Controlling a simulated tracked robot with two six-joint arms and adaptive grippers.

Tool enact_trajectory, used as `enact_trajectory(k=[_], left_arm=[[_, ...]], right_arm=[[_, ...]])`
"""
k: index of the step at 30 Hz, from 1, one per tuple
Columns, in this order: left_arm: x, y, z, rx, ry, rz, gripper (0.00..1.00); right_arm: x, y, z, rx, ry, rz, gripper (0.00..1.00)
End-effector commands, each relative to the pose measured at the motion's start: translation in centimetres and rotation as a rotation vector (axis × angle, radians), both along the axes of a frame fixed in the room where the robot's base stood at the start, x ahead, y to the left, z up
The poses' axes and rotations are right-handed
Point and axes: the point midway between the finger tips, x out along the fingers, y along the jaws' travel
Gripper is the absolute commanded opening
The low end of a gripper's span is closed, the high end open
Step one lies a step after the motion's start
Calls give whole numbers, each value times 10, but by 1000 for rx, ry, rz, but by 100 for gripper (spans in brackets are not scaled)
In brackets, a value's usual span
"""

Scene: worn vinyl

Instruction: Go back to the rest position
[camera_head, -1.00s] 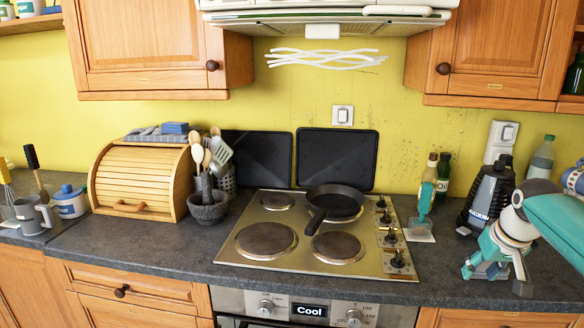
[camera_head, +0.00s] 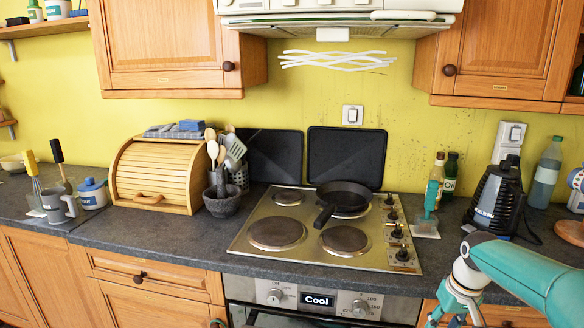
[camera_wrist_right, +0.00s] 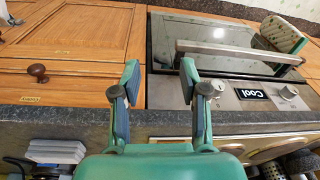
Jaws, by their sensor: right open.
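My right arm enters the head view from the lower right, with its gripper pointing down at the bottom edge and partly cut off. In the right wrist view my right gripper (camera_wrist_right: 160,82) is open, its two fingers apart with nothing between them. It is over the front edge of the worktop, facing the cabinet and oven fronts. My left gripper is not in view.
The grey worktop (camera_head: 190,248) carries a hob (camera_head: 300,248) with a black pan (camera_head: 343,198), a bread bin (camera_head: 158,178), a mortar (camera_head: 222,200) and a black appliance (camera_head: 495,200). The oven handle (camera_wrist_right: 240,54) juts out below.

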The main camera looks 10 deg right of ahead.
Motion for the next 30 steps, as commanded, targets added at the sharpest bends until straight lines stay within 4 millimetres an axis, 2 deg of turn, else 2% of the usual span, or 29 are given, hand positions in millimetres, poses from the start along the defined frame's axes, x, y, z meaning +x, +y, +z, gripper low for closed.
enact_trajectory(k=[1, 5, 6, 8, 11, 14, 16, 18, 21, 23, 26, 30], left_arm=[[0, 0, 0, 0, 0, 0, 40], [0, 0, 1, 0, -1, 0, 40], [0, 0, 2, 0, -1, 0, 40], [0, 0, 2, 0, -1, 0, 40], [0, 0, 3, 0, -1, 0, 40], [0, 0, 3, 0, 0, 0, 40], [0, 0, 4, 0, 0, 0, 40], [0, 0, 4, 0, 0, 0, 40], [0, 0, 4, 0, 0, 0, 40], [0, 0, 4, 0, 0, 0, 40], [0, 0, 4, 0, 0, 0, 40], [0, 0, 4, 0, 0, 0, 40]], right_arm=[[-4, 15, -22, 20, 38, 25, 44], [-21, 63, -88, 83, 130, 90, 44], [-29, 79, -109, 104, 156, 110, 44], [-44, 104, -139, 137, 192, 133, 44], [-75, 145, -186, 190, 242, 163, 44], [-116, 184, -226, 244, 286, 178, 44], [-150, 210, -249, 278, 314, 178, 44], [-187, 235, -268, 309, 334, 168, 44], [-242, 262, -286, 339, 337, 128, 44], [-260, 270, -289, 342, 311, 94, 44], [-267, 272, -289, 332, 235, 40, 44], [-248, 268, -290, 312, 120, -12, 44]])
